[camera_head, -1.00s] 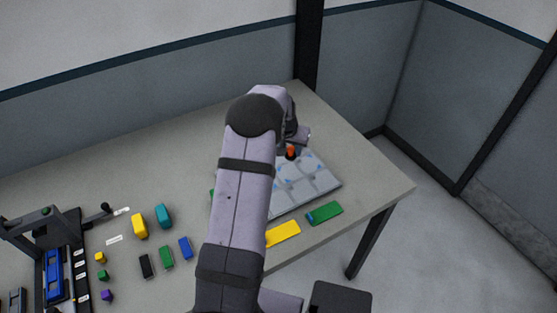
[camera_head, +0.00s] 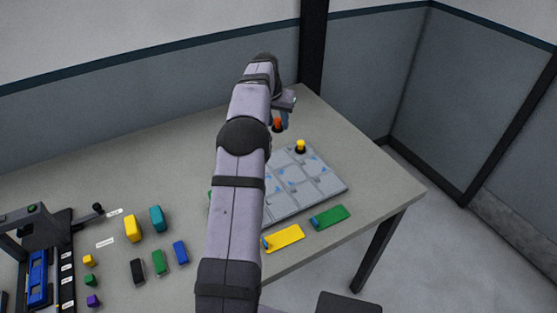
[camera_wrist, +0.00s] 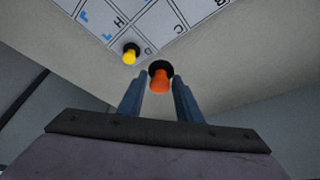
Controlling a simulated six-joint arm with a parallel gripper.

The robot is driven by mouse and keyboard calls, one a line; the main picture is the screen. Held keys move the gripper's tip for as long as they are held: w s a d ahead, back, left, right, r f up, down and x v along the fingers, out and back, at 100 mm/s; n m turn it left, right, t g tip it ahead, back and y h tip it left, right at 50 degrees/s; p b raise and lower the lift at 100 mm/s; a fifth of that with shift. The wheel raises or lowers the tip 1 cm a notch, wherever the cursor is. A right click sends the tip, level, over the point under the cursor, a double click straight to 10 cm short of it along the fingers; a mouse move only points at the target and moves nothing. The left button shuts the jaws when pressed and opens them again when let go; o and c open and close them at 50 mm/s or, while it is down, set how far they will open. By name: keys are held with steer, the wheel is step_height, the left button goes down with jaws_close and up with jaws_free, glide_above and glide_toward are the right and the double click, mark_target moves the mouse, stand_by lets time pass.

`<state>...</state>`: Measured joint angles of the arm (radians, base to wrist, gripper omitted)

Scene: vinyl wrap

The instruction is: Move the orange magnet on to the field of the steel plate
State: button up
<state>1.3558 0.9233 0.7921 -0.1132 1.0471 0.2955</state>
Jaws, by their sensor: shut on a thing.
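The orange magnet (camera_head: 278,124) has a black base and an orange knob. In the wrist view the orange magnet (camera_wrist: 160,78) sits between the two fingertips. My gripper (camera_head: 284,112) is shut on it, beyond the far edge of the steel plate (camera_head: 312,178); the exact height above the table is hard to tell. The plate is pale grey-blue, divided into fields with printed letters and blue marks; it also shows in the wrist view (camera_wrist: 160,15). My arm hides the plate's left part in the head view.
A yellow magnet (camera_head: 300,146) stands on the plate near its far corner, close to the orange one. Yellow (camera_head: 284,238) and green (camera_head: 330,217) strips lie at the plate's near side. Coloured blocks and a dark rack (camera_head: 38,275) are at left.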

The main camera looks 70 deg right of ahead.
steer(key=shift+s+a+f+m, duration=0.2)
steer(key=shift+s+a+m, duration=0.05)
steer(key=shift+a, duration=0.35)
steer(key=shift+s+a+f+m, duration=0.15)
steer(key=shift+s+a+m, duration=0.1)
steer(key=shift+a, duration=0.35)
steer(key=shift+f+p, duration=1.7)
steer(key=shift+f, duration=3.3)
steer(key=shift+f, duration=0.2)
steer(key=o, duration=1.2)
steer(key=shift+c, duration=0.2)
steer(key=shift+r, duration=0.15)
steer(key=shift+r, duration=0.15)
steer(key=b+v, duration=0.3)
steer(key=v, duration=0.8)
steer(key=shift+w+a+r+b, duration=0.2)
steer(key=shift+r+b, duration=0.1)
steer(key=shift+r, duration=0.1)
